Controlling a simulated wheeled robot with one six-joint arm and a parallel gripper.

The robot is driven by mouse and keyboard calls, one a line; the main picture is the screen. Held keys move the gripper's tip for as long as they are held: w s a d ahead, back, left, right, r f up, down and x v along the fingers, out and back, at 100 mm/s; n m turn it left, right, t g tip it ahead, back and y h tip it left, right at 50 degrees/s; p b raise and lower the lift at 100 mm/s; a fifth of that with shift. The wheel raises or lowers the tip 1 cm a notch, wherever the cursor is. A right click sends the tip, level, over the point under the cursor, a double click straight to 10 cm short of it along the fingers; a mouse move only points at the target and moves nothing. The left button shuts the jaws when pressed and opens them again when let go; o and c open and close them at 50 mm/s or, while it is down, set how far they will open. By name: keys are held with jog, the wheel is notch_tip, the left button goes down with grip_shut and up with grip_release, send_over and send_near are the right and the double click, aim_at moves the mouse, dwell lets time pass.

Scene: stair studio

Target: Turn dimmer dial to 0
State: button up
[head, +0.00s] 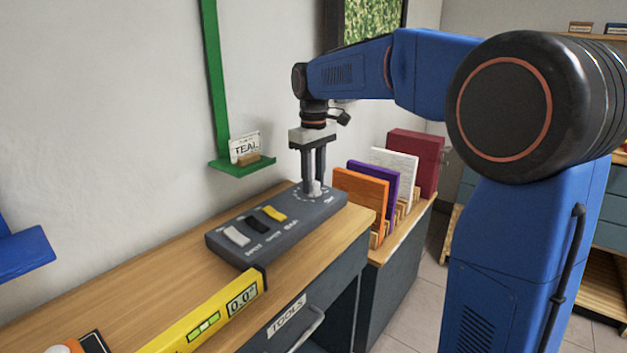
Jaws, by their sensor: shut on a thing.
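A dark grey control box (228,243) lies on the wooden counter. It carries a white, a black and a yellow rocker switch in a row on its left part. The dimmer dial (315,189) is a small light knob at the box's far right end, with white marks around it. My gripper (314,185) points straight down over that end, its two fingers shut on the dial. The fingers cover most of the dial, and its pointer and setting cannot be read.
A yellow level (215,312) with a display lies in front of the box. Upright orange (358,205), purple, white and dark red panels stand in a rack to the right. A green wall bracket (243,166) holds a TEAL card behind the box.

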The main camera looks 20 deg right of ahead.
jog(key=shift+n, duration=0.5)
jog(key=o, duration=1)
jog(key=shift+o, duration=0.2)
jog(key=shift+r, duration=0.1)
notch_tip(320, 180, up, 17)
jog(key=shift+r, duration=0.15)
